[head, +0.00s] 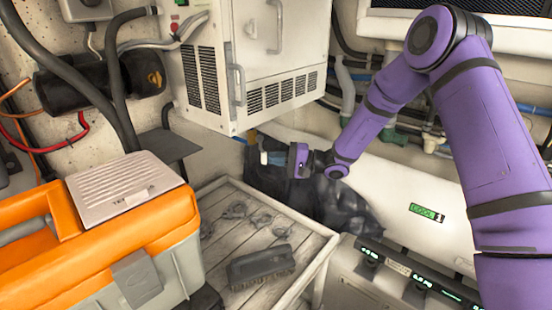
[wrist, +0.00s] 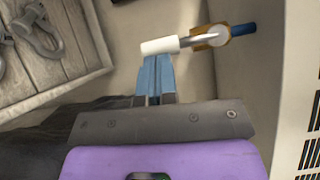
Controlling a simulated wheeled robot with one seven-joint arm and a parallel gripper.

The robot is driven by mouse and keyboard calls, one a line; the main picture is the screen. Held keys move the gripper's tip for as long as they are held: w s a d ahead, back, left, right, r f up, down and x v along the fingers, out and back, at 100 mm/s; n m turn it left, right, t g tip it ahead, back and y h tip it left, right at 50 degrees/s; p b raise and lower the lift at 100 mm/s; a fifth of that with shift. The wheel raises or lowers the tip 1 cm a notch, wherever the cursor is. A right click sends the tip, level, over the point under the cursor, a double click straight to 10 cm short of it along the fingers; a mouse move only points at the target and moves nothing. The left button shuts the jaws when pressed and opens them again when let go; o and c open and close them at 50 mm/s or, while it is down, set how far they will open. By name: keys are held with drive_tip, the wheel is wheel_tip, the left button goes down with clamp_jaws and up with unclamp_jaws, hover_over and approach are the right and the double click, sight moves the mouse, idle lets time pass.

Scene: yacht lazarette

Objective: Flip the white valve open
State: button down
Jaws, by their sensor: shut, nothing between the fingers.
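The white valve handle (wrist: 160,46) is a white sleeve on a metal lever, which runs to a brass valve body (wrist: 212,38) with a blue pipe end. In the wrist view the handle points left from the body. My gripper (wrist: 156,60) has its blue fingers closed together, with their tips right at the handle's lower side. They appear to touch it, but the handle is not between them. In the head view my gripper (head: 272,158) is below the white cabinet, close to the small white handle (head: 263,157). The brass body there is mostly hidden.
The white vented cabinet (head: 250,60) hangs just above my gripper. Dark bags (head: 345,212) lie below my wrist. A slatted wooden tray (head: 215,262) holds shackles and a dark item. An orange toolbox (head: 60,205) stands left, a white cylinder (head: 400,195) right.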

drive_tip(key=shift+s+a+f, duration=0.1)
drive_tip(key=shift+s+a, duration=0.05)
drive_tip(key=s+a+r+m+t, duration=0.1)
drive_tip(key=s+a+m+t, duration=0.2)
drive_tip(key=m, duration=0.6)
drive_tip(key=s+a+r+m+t+y, duration=0.1)
drive_tip(key=s+a+r+m+t, duration=0.1)
drive_tip(key=m+t, duration=0.6)
drive_tip(key=shift+s+a+r+m+y, duration=0.3)
drive_tip(key=shift+s+a+m, duration=0.1)
drive_tip(key=shift+m, duration=0.7)
